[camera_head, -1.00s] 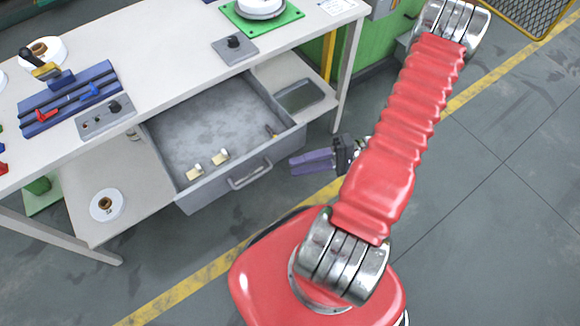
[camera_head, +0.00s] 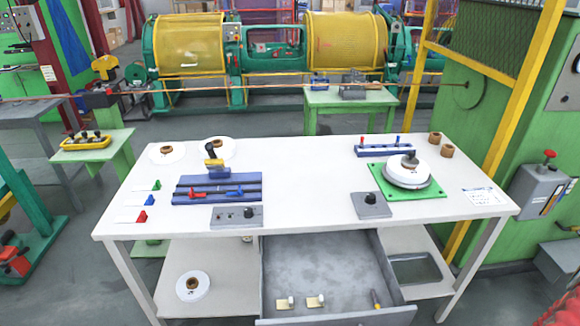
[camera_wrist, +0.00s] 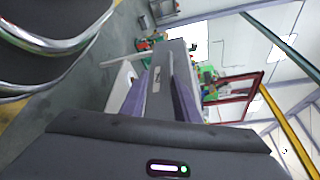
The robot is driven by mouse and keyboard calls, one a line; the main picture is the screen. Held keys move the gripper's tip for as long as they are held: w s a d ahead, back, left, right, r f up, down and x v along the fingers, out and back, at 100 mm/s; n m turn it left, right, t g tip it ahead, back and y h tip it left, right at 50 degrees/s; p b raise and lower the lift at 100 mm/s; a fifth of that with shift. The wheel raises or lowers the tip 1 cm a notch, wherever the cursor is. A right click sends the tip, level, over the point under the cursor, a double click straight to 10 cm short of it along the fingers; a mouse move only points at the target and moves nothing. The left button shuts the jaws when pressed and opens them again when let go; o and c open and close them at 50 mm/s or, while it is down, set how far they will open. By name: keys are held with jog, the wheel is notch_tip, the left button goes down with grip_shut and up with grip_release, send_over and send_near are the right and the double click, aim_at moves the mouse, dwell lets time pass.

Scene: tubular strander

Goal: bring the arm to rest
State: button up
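My gripper (camera_wrist: 160,90) shows only in the wrist view. Its two purple fingers stand apart, with a gap between them, and I see nothing held. A grey panel with a pale handle, which looks like the drawer front, shows behind the gap. I cannot tell how far it is from the fingertips. My arm is out of the head view. In the head view the grey drawer (camera_head: 325,275) under the white table (camera_head: 305,165) stands pulled out.
On the table are a blue fixture (camera_head: 217,188), a green plate with a white spool (camera_head: 407,171) and grey switch boxes. A yellow post and green cabinet (camera_head: 488,95) stand at the right. The strander (camera_head: 265,55) is at the back. Grey floor shows at the left.

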jog(key=s+r+g+h, duration=0.3)
jog(key=s+g+h, duration=0.2)
jog(key=g, duration=0.2)
jog(key=w+a+r+n+t+h, duration=0.1)
jog(key=w+r+n+h, duration=0.15)
jog(key=r+h, duration=0.4)
jog(key=w+a+r+n+t+h, duration=0.1)
jog(key=w+r+h, duration=0.25)
jog(key=r, duration=0.55)
jog(key=w+a+r+n+t, duration=0.1)
jog(key=a+r+n+t, duration=0.4)
jog(key=a+r, duration=0.6)
jog(key=shift+r, duration=0.95)
